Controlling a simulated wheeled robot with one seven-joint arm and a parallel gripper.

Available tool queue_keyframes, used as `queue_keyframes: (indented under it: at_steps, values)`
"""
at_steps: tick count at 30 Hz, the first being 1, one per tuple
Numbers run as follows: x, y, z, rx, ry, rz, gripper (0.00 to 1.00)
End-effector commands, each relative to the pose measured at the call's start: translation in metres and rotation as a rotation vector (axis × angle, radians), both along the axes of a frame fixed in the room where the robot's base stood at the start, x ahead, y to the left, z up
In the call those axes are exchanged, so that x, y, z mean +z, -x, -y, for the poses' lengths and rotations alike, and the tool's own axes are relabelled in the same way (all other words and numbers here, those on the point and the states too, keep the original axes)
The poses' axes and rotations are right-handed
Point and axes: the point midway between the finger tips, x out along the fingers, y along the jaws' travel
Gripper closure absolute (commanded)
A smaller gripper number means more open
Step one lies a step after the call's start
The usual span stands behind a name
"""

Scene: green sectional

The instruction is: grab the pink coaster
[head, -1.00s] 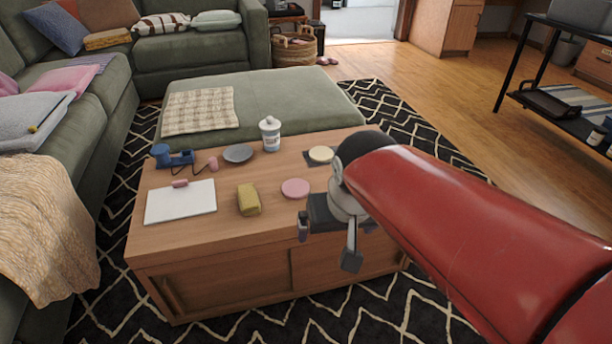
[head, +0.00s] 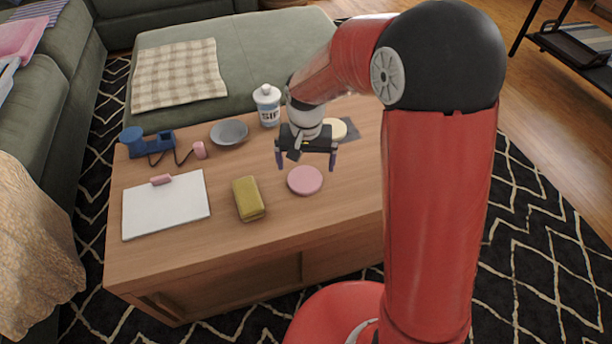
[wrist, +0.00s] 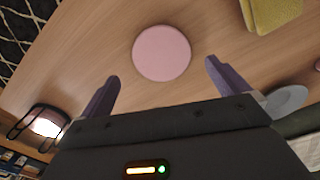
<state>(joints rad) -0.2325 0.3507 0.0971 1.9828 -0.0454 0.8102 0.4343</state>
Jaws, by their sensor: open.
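The pink coaster (head: 305,180) is a flat round disc lying on the wooden table (head: 270,240), right of the yellow block. In the wrist view the coaster (wrist: 162,53) lies beyond the fingertips, roughly centred between them, with bare wood around it. My gripper (head: 306,163) is open and empty, with its fingers pointing down above the table, just behind the coaster in the head view. The two fingers also show spread apart in the wrist view (wrist: 162,72). Nothing covers the coaster.
A yellow block (head: 248,199) lies left of the coaster. A white bottle (head: 267,105), a grey bowl (head: 229,132) and a cream disc (head: 336,129) on a dark square stand behind. A white clipboard (head: 165,207) and blue tape dispenser (head: 145,142) are at left. The table front is clear.

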Motion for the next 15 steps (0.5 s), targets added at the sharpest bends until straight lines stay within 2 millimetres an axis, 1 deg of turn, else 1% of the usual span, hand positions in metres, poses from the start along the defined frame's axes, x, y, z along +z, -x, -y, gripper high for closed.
queue_keyframes:
  at_steps: [6,9,12,15]
  values:
    - [-0.033,0.000,-0.002,0.000,0.002,-0.004,0.00]
    - [-0.044,0.000,-0.002,0.001,0.001,-0.001,0.00]
    - [-0.049,0.000,-0.002,0.001,0.001,0.000,0.00]
    - [-0.049,0.000,-0.002,0.001,0.000,0.001,0.00]
